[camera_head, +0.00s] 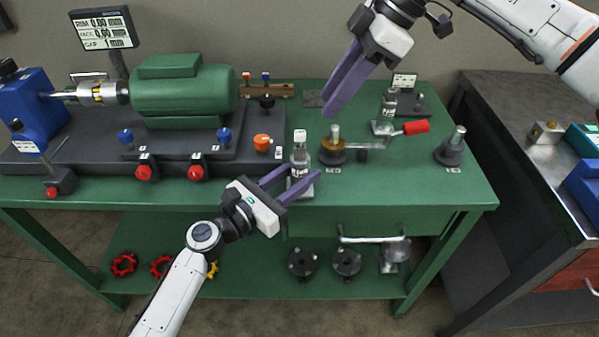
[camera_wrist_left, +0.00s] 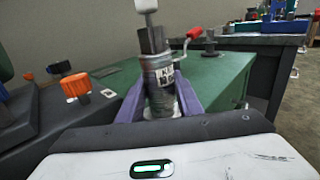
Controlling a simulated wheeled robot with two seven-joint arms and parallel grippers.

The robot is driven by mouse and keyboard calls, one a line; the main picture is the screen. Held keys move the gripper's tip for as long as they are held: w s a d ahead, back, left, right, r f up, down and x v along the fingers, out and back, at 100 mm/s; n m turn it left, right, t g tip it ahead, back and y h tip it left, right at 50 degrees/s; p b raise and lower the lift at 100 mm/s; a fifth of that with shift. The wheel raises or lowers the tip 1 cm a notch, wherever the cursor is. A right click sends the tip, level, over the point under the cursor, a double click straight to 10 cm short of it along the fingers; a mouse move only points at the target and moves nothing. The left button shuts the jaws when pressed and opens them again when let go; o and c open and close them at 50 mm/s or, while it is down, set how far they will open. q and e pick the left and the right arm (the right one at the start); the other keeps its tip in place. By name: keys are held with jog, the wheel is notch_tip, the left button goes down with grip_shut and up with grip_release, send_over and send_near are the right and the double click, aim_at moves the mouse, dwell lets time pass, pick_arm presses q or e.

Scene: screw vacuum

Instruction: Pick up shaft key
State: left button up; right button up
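A small upright grey cylindrical piece with a white label (camera_head: 300,160) stands near the bench's front edge. In the left wrist view its label (camera_wrist_left: 165,77) seems to begin with "K", with a dark block (camera_wrist_left: 152,40) and pale tip (camera_wrist_left: 146,6) above. I cannot tell for sure which part is the shaft key. My left gripper (camera_head: 304,170) has its purple fingers spread, one on each side of the piece. They also flank it in the left wrist view (camera_wrist_left: 160,100); contact cannot be told. My right gripper (camera_head: 333,108) hangs empty above the bench; its fingers overlap in view.
A green motor (camera_head: 185,92) on a dark base stands left on the green bench (camera_head: 455,190). An orange knob (camera_head: 262,142) is left of the labelled piece. A brass-topped fixture (camera_head: 335,145), a red-handled clamp (camera_head: 415,128) and a dark post (camera_head: 453,150) stand to its right.

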jog(key=shift+o, duration=1)
jog(key=n+y, duration=0.3)
jog(key=n, duration=0.1)
send_over(300, 145)
jog(key=a, duration=0.2)
jog(key=s+a+r+n+t+y, duration=0.15)
jog(key=a+n+y, duration=0.25)
jog(key=a+n, duration=0.4)
jog(key=s+a+r+n+t+y, duration=0.1)
jog(key=a+r+n+t+y, duration=0.45)
jog(key=a+r+t, duration=0.35)
jog(key=w+d+f+m+t+h, duration=0.2)
jog(key=d+f+m+t+h, duration=0.15)
jog(key=d+t+h, duration=0.6)
jog(key=s+d+f+n+g+h, duration=0.25)
jog(key=d+f+h, duration=0.2)
jog(key=f, duration=0.25)
jog(key=s+d+f+n+g+h, duration=0.1)
jog(key=s+d+f+g+h, duration=0.3)
jog(key=d+f, duration=0.15)
jog(key=x, duration=1.2)
jog(key=shift+f, duration=0.3)
jog(key=shift+s+a+n, duration=0.1)
jog(key=shift+a+n, duration=0.05)
jog(key=shift+n, duration=0.1)
grip_shut()
